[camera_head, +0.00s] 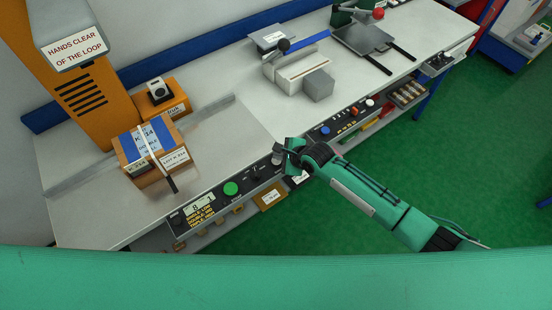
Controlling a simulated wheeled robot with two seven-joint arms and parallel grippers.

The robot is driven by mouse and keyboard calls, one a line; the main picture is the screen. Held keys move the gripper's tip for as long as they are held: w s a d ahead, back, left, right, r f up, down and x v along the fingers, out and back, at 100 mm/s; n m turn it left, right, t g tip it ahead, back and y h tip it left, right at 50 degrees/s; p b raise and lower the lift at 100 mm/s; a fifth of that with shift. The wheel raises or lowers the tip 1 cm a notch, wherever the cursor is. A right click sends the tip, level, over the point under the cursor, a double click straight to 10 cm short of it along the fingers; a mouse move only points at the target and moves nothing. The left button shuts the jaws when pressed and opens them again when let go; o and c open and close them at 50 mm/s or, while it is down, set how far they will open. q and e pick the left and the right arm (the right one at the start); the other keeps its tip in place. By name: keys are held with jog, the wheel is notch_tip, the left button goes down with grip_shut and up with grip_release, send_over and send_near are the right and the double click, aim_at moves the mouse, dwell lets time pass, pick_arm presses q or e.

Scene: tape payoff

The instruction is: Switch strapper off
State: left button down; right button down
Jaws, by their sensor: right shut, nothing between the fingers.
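The strapper has a tall orange housing (72,80) with a "HANDS CLEAR OF THE LOOP" sign. Its dark control panel (222,203) runs along the bench's front edge and carries a small lit display (195,207), a large green button (230,188) and dark knobs. My right gripper (280,154) is shut and empty at the right end of this panel, close to a small round control (276,161). The gripper partly covers that end, and I cannot tell whether it touches the control. My left gripper is not in view.
A strapped carton (150,153) stands on the strapper's table, with an orange box (163,97) behind it. A second panel (345,122) with coloured buttons lies to the right. A grey block (318,85) and a press-like plate (362,37) stand further along the bench.

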aim_at(279, 162)
jog(key=shift+f, duration=0.2)
dwell(0.4)
jog(key=shift+f, duration=0.25)
jog(key=shift+f, duration=0.3)
dwell(0.4)
jog(key=shift+r, duration=0.1)
jog(key=shift+r+p, duration=0.65)
jog(key=shift+p, duration=0.25)
notch_tip(279, 162, up, 4)
jog(key=p, duration=0.3)
jog(key=shift+f+p, duration=0.2)
jog(key=shift+p, duration=0.2)
notch_tip(279, 162, up, 2)
jog(key=shift+r+p, duration=0.2)
jog(key=shift+p, duration=0.8)
